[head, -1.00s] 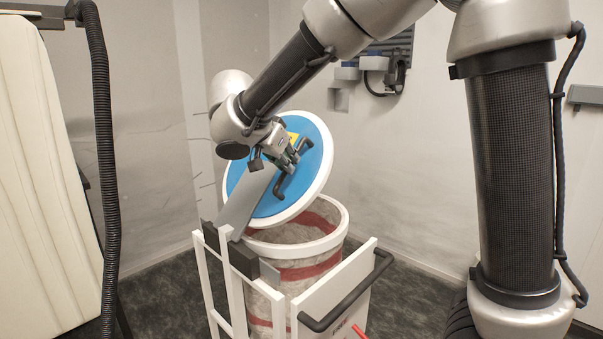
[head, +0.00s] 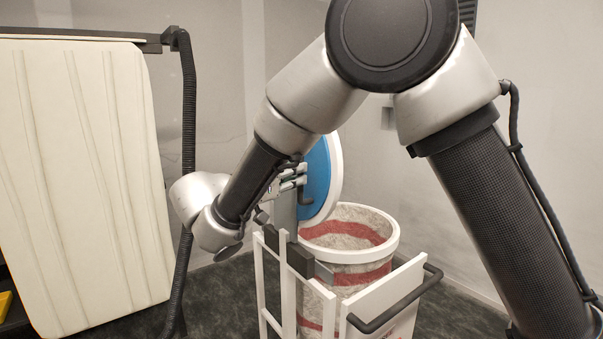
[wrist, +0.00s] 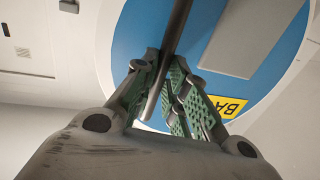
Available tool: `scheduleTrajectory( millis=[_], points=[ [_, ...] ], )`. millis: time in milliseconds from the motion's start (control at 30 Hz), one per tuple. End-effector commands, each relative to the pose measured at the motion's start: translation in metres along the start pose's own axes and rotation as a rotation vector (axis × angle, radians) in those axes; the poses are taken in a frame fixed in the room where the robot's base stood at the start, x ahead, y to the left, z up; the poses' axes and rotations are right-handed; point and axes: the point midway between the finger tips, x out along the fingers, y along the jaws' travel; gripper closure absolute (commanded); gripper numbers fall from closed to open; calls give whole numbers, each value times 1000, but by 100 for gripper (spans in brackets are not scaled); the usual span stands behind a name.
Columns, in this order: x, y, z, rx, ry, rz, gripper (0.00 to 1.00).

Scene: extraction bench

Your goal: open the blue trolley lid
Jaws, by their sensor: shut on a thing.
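The blue trolley lid (head: 319,180) with its white rim stands raised and close to upright at the left side of the trolley's drum in the head view. My gripper (head: 292,182) is at the lid's blue face, partly hidden behind my arm. In the wrist view my gripper (wrist: 165,88) is shut on the dark bar handle (wrist: 172,40) of the lid (wrist: 140,30). A yellow label (wrist: 228,106) shows on the lid beside the fingers. The trolley drum (head: 345,235) is open at the top, with a grey and red lining inside.
The white trolley frame (head: 262,285) stands in front of the drum, with a black push handle (head: 400,310) at the right. A cream padded panel (head: 85,180) and a black ribbed hose (head: 188,110) stand at the left, near my wrist. Dark carpet covers the floor.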

Motion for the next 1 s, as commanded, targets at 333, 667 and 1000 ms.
scheduleTrajectory(
  millis=[333,667,1000],
  points=[
    [-4,-2,4,-8,31,0,100],
    [-4,-2,4,-9,30,0,71],
    [-4,-2,3,-8,31,0,65]
  ],
)
